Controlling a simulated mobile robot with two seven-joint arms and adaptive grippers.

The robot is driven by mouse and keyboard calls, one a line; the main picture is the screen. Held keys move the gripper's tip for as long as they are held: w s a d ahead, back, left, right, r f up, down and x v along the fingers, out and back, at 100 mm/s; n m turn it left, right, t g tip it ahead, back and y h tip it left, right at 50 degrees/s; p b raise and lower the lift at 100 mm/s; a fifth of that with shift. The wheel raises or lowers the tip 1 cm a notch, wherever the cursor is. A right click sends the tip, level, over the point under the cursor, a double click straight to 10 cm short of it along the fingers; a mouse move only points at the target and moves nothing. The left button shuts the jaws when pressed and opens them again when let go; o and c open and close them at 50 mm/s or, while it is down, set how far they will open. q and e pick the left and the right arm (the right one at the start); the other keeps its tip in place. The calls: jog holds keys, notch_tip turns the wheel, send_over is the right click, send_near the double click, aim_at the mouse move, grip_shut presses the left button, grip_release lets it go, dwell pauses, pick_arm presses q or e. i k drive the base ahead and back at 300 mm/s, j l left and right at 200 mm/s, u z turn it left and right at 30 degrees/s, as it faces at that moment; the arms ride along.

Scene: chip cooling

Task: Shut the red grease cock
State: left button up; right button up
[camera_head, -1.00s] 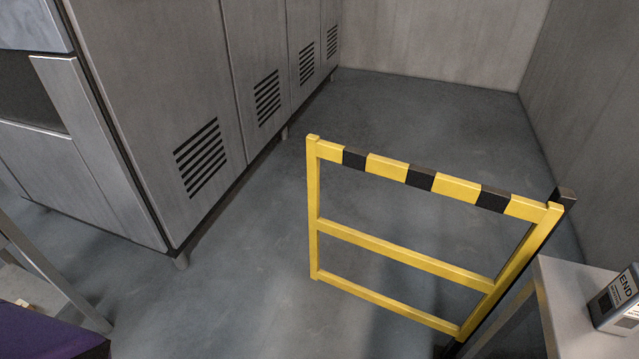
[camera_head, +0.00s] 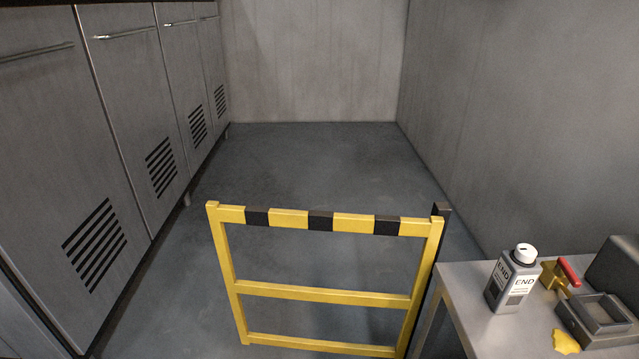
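The red grease cock shows at the lower right as a red lever handle (camera_head: 568,271) on a yellow brass-coloured body (camera_head: 552,277). It is on the grey table (camera_head: 461,287), just right of a grey bottle. The red lever is tilted; whether the cock is open or shut I cannot tell. Neither of my grippers is in view.
A grey bottle (camera_head: 512,279) labelled END with a white cap stands left of the cock. A grey tray-like box (camera_head: 598,318) and a yellow lump (camera_head: 565,342) are in front. A yellow-and-black barrier gate (camera_head: 322,291) stands left of the table. Vented cabinets (camera_head: 120,130) line the left; floor beyond the gate is clear.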

aim_at(562, 265)
jog(key=i+j, duration=0.35)
jog(key=i, duration=0.2)
jog(key=z, duration=2.05)
